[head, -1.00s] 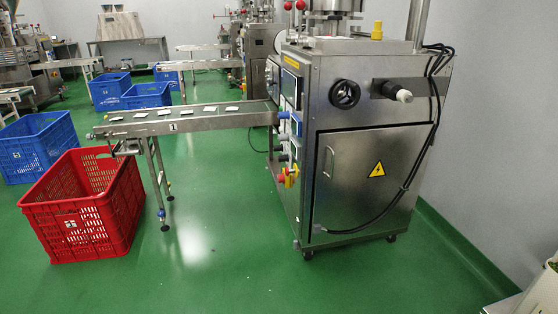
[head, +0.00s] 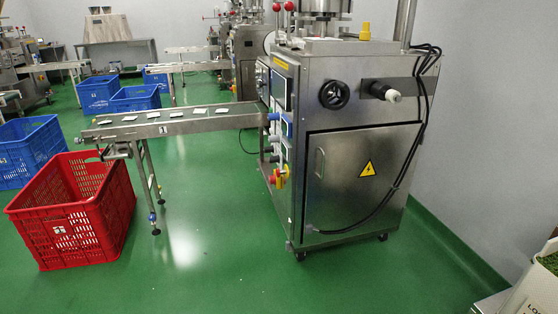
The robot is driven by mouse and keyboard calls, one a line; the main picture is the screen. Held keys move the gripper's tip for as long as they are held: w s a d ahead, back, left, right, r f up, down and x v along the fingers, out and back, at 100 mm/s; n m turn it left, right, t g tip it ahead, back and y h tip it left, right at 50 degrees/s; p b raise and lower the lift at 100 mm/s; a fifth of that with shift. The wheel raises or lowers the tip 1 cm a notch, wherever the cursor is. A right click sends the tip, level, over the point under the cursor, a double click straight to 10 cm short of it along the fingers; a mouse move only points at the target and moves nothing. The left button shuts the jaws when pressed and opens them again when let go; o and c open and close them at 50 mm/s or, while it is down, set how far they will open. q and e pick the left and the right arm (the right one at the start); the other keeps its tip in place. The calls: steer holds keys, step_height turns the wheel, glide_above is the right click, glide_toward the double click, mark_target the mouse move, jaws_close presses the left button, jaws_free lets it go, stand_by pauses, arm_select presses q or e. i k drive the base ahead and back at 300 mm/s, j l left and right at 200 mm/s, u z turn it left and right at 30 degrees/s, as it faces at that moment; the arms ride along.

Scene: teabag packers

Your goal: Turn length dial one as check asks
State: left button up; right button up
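The teabag packing machine (head: 340,170) stands right of centre, a steel cabinet with a warning triangle on its door. A black handwheel dial (head: 334,95) sits high on its right-hand face, beside a dark knob with a white end (head: 386,93). The control face with blue, white and red-yellow switches (head: 279,177) is seen at a steep angle, so its labels cannot be read. Which part is length dial one cannot be told. Neither of my grippers is in view.
A conveyor (head: 180,121) marked 1 carries several white packets leftward. A red crate (head: 75,212) stands below its end, with blue crates (head: 30,150) behind. A box (head: 532,292) stands at the lower right. Green floor (head: 200,270) in front is clear.

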mark_target(274, 159)
steer(key=i+j+z, duration=0.2)
steer(key=z, duration=0.2)
steer(key=i+j+z, duration=0.15)
steer(key=z, duration=0.3)
steer(key=i+j+z, duration=0.1)
steer(key=j, duration=0.3)
steer(key=i+j+z, duration=0.1)
steer(key=j, duration=0.25)
steer(key=i+j+z, duration=0.1)
steer(key=j, duration=0.35)
steer(key=i+j, duration=0.15)
steer(key=j, duration=0.2)
steer(key=i+j, duration=0.15)
steer(key=j, duration=0.2)
steer(key=i+j+z, duration=0.1)
steer(key=j, duration=0.25)
